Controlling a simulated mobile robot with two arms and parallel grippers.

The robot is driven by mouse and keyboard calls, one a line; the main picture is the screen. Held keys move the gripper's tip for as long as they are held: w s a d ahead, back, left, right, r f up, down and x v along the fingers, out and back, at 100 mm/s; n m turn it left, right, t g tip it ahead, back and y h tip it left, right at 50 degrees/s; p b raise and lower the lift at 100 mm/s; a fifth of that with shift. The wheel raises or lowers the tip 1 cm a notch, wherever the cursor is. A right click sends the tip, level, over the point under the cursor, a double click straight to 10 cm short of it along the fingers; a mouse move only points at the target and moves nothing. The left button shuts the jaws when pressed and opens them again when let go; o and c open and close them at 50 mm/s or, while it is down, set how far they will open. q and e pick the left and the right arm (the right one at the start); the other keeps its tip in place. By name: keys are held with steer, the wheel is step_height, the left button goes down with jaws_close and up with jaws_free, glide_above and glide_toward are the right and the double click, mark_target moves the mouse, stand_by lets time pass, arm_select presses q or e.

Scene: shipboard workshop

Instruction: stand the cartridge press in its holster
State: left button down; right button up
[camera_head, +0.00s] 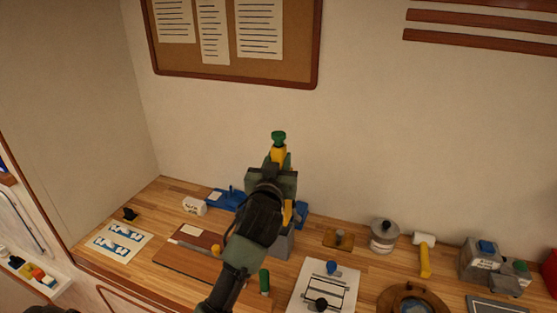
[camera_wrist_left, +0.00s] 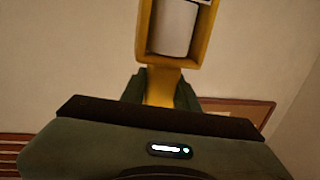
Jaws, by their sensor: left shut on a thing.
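The cartridge press is yellow with a green top (camera_head: 278,152). My left gripper (camera_head: 279,174) is shut on it and holds it up above the back of the bench, in front of the wall. More yellow shows below the gripper. In the left wrist view, the press's yellow frame with a white cylinder inside (camera_wrist_left: 174,28) rises above the gripper (camera_wrist_left: 162,88), its narrow yellow part between the fingers. A grey block (camera_head: 284,245) stands on the bench below, partly hidden by my arm. I cannot tell whether it is the holster. My right gripper is not in view.
On the wooden bench, a blue tool (camera_head: 224,199) and a brown board (camera_head: 190,262) lie left. A printed sheet (camera_head: 318,287), a grey-lidded can (camera_head: 384,236), a yellow-handled mallet (camera_head: 425,260) and a grey machine (camera_head: 482,262) are to the right. A corkboard (camera_head: 300,70) hangs behind.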

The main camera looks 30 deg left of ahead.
arm_select(q)
step_height(320, 180, down, 7)
steer(key=b, duration=0.5)
steer(key=shift+f, duration=0.15)
stand_by(2.1)
steer(key=c, duration=1)
jaws_free()
steer(key=b+v, duration=0.2)
steer(key=v, duration=0.6)
steer(key=shift+b, duration=0.3)
